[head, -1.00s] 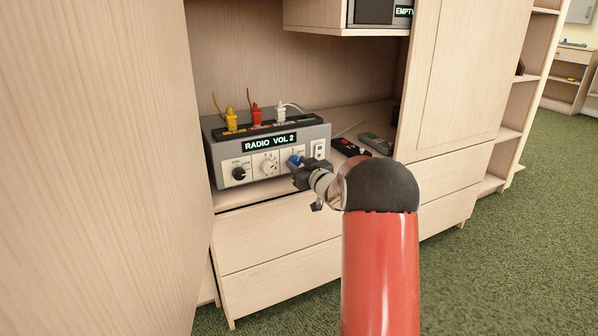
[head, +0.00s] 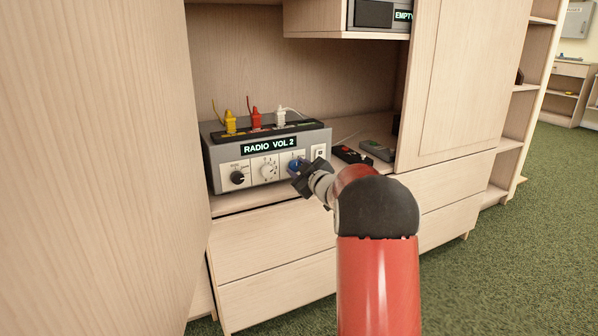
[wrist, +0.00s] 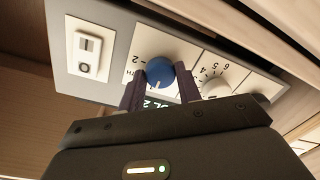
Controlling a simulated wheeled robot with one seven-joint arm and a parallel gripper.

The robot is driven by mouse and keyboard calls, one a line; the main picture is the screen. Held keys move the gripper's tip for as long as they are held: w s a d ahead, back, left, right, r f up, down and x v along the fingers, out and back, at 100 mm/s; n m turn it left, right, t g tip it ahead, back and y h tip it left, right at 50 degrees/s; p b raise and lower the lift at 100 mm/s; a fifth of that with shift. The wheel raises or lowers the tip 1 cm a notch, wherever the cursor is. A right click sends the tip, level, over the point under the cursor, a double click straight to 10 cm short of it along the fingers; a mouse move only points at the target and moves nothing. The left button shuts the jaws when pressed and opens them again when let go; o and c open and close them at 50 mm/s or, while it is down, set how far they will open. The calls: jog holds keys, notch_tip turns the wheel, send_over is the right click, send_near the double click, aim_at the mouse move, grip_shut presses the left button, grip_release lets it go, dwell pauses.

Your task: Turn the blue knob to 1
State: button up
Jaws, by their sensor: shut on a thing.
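The blue knob (head: 294,166) is on the front of a grey radio unit (head: 208,160), to the right of the other two knobs. My gripper (head: 299,172) is at the knob, with one finger on each side. In the wrist view the fingers are shut on the blue knob (wrist: 158,67), whose face carries a small white mark toward the gripper. A printed 2 shows beside it; the rest of its scale is partly hidden. The unit's display (head: 269,145) reads RADIO VOL 2.
A black knob (head: 237,178) and a white dial (head: 268,170) sit left of the blue knob; a rocker switch (wrist: 88,54) is on its other side. Yellow, red and white plugs (head: 255,119) stand on top. Remotes (head: 352,155) lie on the shelf at right.

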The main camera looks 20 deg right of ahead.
jog(key=o, duration=1)
jog(key=shift+c, duration=0.2)
jog(key=s, duration=0.7)
jog(key=shift+s+d+r, duration=0.15)
jog(key=shift+s+d, duration=0.15)
jog(key=shift+s, duration=0.1)
